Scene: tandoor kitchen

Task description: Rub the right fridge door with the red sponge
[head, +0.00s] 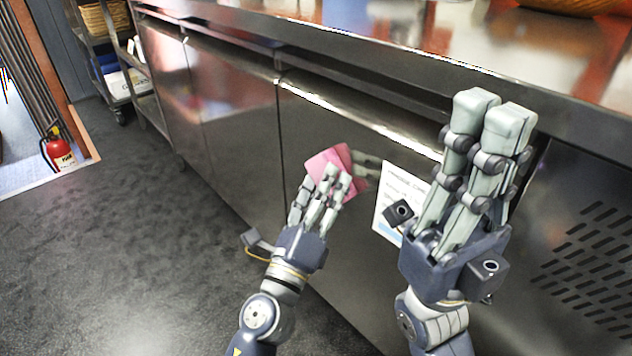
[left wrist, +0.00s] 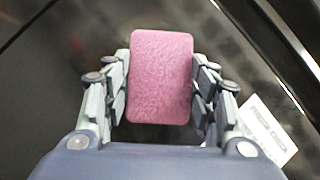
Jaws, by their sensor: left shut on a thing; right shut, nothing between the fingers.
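The red sponge (head: 326,158), pinkish in colour, is held in my left gripper (head: 332,180). The left wrist view shows the sponge (left wrist: 161,77) squeezed between both sets of fingers, its broad face towards the camera. The right fridge door (head: 310,120) is the steel panel just behind the sponge, and it mirrors the sponge and fingers. The sponge is very close to the door; I cannot tell whether it touches. My right gripper (head: 495,112) is shut and empty, raised in front of the counter edge, right of the paper label.
A white printed label (head: 394,200) is on the steel front; it also shows in the left wrist view (left wrist: 266,130). The steel countertop (head: 440,60) overhangs the doors. A vent grille (head: 595,260) is at the right. A fire extinguisher (head: 60,150) stands far left. The floor (head: 130,240) is clear.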

